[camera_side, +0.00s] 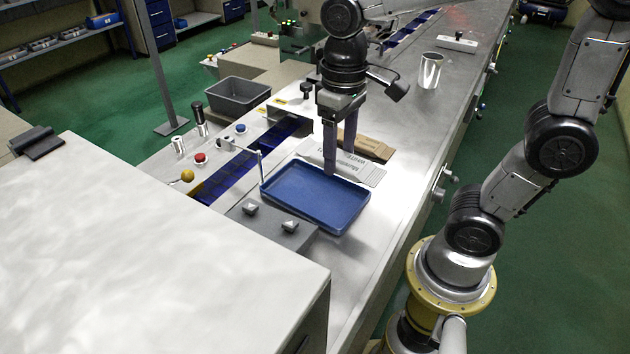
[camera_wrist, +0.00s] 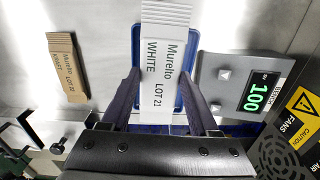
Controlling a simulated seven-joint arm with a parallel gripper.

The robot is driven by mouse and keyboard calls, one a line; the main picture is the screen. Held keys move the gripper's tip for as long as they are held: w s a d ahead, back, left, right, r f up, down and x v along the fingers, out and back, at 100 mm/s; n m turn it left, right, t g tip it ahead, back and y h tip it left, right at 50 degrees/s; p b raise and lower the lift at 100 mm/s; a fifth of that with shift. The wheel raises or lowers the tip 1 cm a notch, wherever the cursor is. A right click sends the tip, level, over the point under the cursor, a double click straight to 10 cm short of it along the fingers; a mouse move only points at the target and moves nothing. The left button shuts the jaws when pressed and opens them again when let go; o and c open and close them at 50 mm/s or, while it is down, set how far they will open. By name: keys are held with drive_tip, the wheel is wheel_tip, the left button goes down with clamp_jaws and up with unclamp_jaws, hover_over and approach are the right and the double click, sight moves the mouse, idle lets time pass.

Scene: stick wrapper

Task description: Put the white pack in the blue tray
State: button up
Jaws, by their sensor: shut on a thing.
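The white pack (camera_side: 362,170), with crimped ends, is held between the fingers of my gripper (camera_side: 340,158). In the side view it appears at the far edge of the blue tray (camera_side: 312,195), whose visible floor is empty. In the wrist view the white pack (camera_wrist: 164,62) reads "Murelto WHITE LOT 21" and lies between both fingers (camera_wrist: 160,88). There the blue tray (camera_wrist: 137,50) shows behind the pack on both sides, partly hidden by it. The pack's exact height over the tray is hard to tell.
A brown kraft pack (camera_wrist: 66,68) lies on the metal bench to one side, also in the side view (camera_side: 372,148). A metal cup (camera_side: 430,70) and grey bin (camera_side: 237,97) stand farther off.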

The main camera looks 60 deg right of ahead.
hover_over(315, 195)
drive_tip(key=f, duration=0.5)
drive_tip(key=shift+s, duration=0.35)
drive_tip(key=shift+w+f, duration=0.15)
drive_tip(key=shift+f, duration=0.85)
drive_tip(key=shift+w+f, duration=0.15)
drive_tip(key=shift+f, duration=0.8)
drive_tip(key=shift+f, duration=0.15)
drive_tip(key=o, duration=1.3)
